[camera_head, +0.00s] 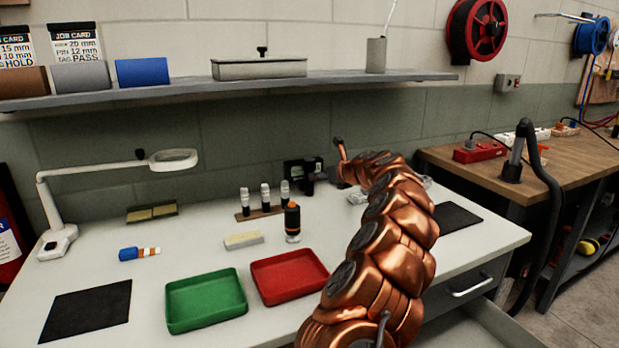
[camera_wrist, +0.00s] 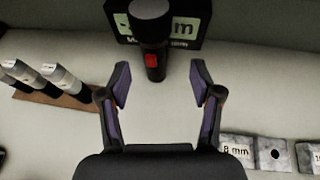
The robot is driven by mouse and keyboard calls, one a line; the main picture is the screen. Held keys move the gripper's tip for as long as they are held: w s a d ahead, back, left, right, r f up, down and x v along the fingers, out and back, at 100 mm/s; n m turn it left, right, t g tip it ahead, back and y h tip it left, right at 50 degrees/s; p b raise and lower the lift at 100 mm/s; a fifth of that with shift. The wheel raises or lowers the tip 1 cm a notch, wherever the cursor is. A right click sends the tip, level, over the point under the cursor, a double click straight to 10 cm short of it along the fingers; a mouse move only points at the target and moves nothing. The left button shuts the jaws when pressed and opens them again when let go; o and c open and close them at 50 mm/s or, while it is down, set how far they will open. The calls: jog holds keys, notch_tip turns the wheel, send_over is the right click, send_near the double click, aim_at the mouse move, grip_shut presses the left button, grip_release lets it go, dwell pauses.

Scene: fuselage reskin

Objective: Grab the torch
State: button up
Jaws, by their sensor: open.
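The torch (camera_wrist: 152,62) is a dark cylinder with a wider head and a red button on its side. It stands upright in the wrist view, top centre, in front of a black display reading "8 mm" (camera_wrist: 190,22). My gripper (camera_wrist: 160,84) is open and empty. Its two fingers are spread to either side of the torch's line, with the torch a little beyond the fingertips and apart from them.
A rack with several silver-and-black cylinders (camera_wrist: 40,80) stands left of the gripper. Labelled metal blocks (camera_wrist: 238,150) lie at right. A black-and-orange device (camera_head: 292,222), a red tray (camera_head: 290,277) and a green tray (camera_head: 206,300) are nearer the front. A shelf (camera_head: 200,88) overhangs the back.

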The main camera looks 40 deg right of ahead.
jog(key=shift+w+a+f+b, duration=0.1)
jog(key=shift+w+f+b, duration=0.15)
jog(key=shift+w, duration=0.5)
jog(key=shift+w+f+b, duration=0.15)
jog(key=shift+w+f, duration=0.05)
jog(key=shift+w, duration=0.5)
jog(key=shift+x, duration=1.15)
jog(key=shift+r, duration=0.1)
grip_shut()
